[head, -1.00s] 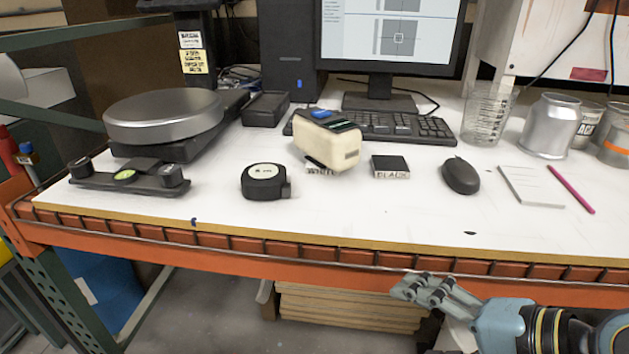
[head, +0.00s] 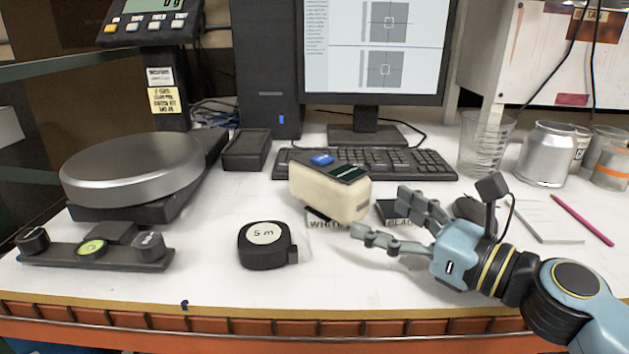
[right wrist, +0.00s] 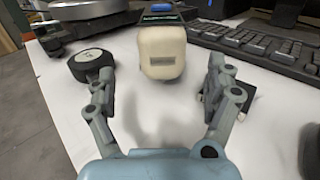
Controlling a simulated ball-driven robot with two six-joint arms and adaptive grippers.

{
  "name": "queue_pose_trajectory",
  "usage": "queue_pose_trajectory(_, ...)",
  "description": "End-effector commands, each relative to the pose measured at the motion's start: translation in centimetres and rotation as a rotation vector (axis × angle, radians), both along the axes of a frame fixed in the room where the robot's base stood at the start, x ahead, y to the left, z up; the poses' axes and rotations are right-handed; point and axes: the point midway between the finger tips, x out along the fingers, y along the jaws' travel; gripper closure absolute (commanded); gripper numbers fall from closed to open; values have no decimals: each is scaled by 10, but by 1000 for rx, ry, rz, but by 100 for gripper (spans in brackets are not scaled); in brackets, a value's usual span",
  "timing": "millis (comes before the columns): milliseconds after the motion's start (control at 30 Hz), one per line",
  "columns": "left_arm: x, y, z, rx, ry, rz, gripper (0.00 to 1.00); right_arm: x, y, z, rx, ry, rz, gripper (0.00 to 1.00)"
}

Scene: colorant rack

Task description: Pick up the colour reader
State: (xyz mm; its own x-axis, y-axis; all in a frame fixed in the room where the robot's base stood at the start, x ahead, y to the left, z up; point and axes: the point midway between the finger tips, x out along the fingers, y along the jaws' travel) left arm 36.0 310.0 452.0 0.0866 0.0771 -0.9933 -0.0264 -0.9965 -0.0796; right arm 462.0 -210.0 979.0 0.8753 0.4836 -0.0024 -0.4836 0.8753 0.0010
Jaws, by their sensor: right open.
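The colour reader (head: 330,190) is a cream block with a dark top and a blue button. It stands on the white table in front of the keyboard, partly on the white tile (head: 322,221). My right gripper (head: 382,216) is open and empty, just to the right of the reader, with its fingers pointing toward it. In the right wrist view the reader (right wrist: 162,52) shows ahead, centred between and beyond the two spread fingers (right wrist: 160,98). The fingers do not appear to touch it. My left gripper is not in view.
A tape measure (head: 265,246) lies left of the reader. The black tile (head: 393,211) and mouse (head: 474,208) are partly hidden by my right gripper. A keyboard (head: 410,163) and monitor stand behind. A scale (head: 135,168) is at left; a glass (head: 484,145) and cans are at right.

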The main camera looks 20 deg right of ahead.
Motion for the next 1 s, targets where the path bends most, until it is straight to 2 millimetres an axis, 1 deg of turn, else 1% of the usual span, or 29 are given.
queue_pose_trajectory(67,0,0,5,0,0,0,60,13,6,4,11,-2,-3,13)
queue_pose_trajectory(200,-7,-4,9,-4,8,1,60,33,18,3,7,-2,-2,13)
queue_pose_trajectory(300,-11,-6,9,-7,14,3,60,41,23,2,5,-1,0,13)
queue_pose_trajectory(433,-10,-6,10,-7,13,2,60,51,27,0,2,0,1,13)
queue_pose_trajectory(600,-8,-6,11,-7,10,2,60,76,38,-2,3,-2,1,13)
queue_pose_trajectory(700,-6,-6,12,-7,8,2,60,87,43,-3,3,-1,1,13)
queue_pose_trajectory(800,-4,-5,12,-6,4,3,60,91,46,-3,1,0,2,13)
queue_pose_trajectory(1000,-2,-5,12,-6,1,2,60,91,46,-4,0,0,2,13)
